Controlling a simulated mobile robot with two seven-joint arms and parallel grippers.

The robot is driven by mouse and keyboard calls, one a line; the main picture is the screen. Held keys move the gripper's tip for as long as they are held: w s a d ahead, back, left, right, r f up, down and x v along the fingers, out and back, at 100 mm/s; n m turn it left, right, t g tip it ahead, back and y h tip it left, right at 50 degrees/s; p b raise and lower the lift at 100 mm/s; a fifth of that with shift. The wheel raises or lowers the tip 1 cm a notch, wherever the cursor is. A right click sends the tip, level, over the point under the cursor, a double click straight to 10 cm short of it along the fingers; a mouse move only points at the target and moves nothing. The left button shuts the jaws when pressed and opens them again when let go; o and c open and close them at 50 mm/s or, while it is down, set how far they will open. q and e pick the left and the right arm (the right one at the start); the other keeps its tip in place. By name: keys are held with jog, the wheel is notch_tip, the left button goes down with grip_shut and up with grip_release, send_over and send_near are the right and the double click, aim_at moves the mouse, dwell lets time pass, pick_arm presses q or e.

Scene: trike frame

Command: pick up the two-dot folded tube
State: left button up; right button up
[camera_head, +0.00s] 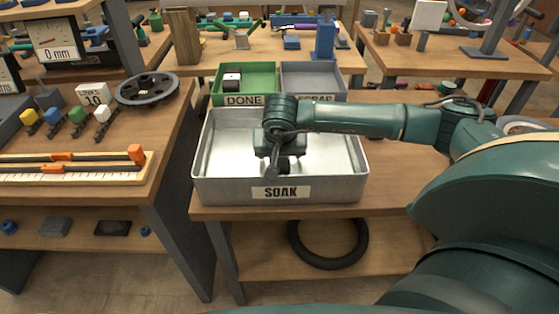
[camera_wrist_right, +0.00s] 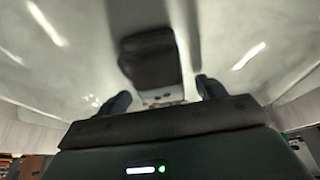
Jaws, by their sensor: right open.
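A metal tray labelled SOAK (camera_head: 210,184) stands on the table. My right gripper (camera_head: 277,168) reaches down into it from above, its arm coming in from the right. In the right wrist view a dark folded piece (camera_wrist_right: 150,58) lies on the tray's floor, with a pale band (camera_wrist_right: 162,97) bearing small dark dots at its near end. It looks like the two-dot folded tube, but the dots are blurred. My right gripper's fingers (camera_wrist_right: 163,97) are apart on either side of the pale band. In the head view the tube is hidden by my gripper. My left gripper is not in view.
Behind the tray are a green DONE bin (camera_head: 262,74) holding a small pale and dark block, and a grey bin (camera_head: 313,78) with a partly hidden label. The tray's walls surround my gripper. A black tyre (camera_head: 328,262) lies on the shelf below.

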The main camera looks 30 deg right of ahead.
jog(key=c, duration=1)
jog(key=shift+c, duration=1.2)
jog(key=shift+r, duration=0.15)
